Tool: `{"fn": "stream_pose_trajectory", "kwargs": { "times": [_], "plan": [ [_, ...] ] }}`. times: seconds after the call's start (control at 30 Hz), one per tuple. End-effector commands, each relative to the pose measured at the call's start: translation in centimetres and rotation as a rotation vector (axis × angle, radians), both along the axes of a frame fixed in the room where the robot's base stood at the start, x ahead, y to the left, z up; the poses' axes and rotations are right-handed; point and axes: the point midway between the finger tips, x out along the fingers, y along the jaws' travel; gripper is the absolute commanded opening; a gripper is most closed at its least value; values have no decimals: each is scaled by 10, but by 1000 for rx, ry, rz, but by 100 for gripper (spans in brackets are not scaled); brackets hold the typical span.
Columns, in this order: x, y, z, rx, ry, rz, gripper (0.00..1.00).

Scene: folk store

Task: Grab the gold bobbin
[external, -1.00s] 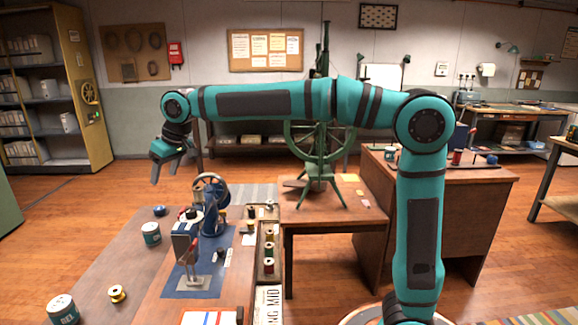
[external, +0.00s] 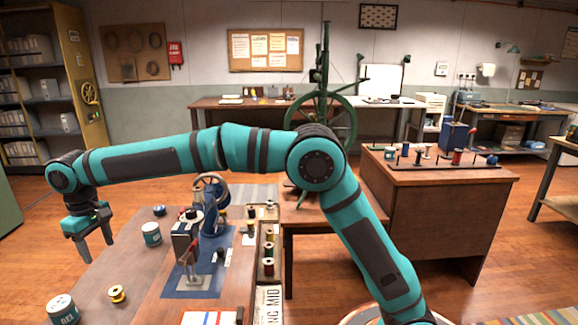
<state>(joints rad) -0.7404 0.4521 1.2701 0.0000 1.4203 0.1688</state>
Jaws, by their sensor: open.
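The gold bobbin (external: 117,294) sits on the wooden table at the lower left, to the right of a labelled tin. My gripper (external: 95,255) is open and empty, pointing down, at the left edge of the table in the picture. It appears above and behind the bobbin, apart from it. Its two fingers show clearly, and nothing hides the bobbin.
One labelled tin (external: 62,310) stands close left of the bobbin, and another tin (external: 151,234) stands farther back. A blue winding machine (external: 212,215) on a blue mat (external: 212,284) stands to the right. A tray with several spools (external: 268,267) lies beyond it.

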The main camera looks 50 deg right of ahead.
Motion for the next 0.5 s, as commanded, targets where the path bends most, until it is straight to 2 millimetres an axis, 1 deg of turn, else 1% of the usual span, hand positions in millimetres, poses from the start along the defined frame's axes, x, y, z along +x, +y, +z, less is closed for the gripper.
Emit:
{"fn": "stream_pose_trajectory", "kwargs": {
  "times": [0.03, 0.1, 0.4, 0.5],
  "plan": [
    [0, 0, -10, -2, 3, 0, 58],
    [0, -1, -22, -2, 3, 0, 58],
    [-1, -1, -76, -2, 3, 0, 58],
    [0, -1, -90, -1, 2, 0, 58]
  ]
}}
